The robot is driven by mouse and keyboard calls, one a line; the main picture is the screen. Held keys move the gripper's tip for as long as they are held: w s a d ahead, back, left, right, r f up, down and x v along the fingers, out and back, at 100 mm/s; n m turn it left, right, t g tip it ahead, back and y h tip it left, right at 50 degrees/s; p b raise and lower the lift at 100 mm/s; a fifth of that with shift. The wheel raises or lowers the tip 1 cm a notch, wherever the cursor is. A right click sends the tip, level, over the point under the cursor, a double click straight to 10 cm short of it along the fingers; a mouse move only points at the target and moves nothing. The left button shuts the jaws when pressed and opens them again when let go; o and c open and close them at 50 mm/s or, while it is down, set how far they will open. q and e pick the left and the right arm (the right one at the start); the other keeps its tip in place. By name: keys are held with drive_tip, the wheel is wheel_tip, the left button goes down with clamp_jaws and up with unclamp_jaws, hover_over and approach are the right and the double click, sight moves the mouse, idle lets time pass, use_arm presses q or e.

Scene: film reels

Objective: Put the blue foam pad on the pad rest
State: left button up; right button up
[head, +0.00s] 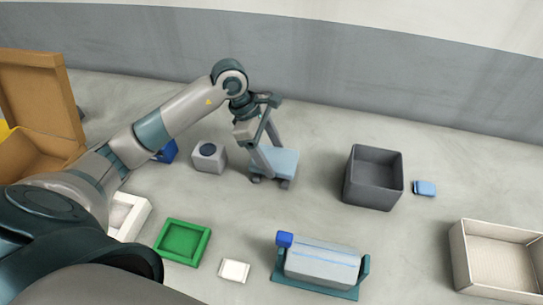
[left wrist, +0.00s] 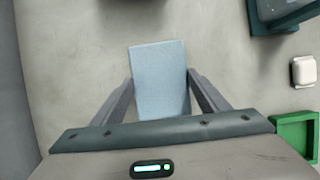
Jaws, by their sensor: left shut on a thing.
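A light blue flat pad (head: 280,163), the foam pad by its look, is between the fingers of my left gripper (head: 270,181). In the left wrist view the pad (left wrist: 160,75) sits between the two fingers (left wrist: 161,92) and reaches out past their tips. The gripper is shut on it. I cannot tell how high it is above the grey surface. No thing is clearly the pad rest; a teal cradle (head: 315,286) at the front holds a grey block (head: 322,264) with a blue stripe. My right gripper is not in view.
A dark grey bin (head: 372,195) and a small blue item (head: 425,188) are to the right. A green tray (head: 183,242), a white block (head: 234,270) and a grey box (head: 209,157) are to the left. A pale box (head: 460,262) stands at the right edge.

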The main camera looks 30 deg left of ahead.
use_arm(q)
drive_tip(key=shift+f, duration=1.1)
drive_tip(key=o, duration=1)
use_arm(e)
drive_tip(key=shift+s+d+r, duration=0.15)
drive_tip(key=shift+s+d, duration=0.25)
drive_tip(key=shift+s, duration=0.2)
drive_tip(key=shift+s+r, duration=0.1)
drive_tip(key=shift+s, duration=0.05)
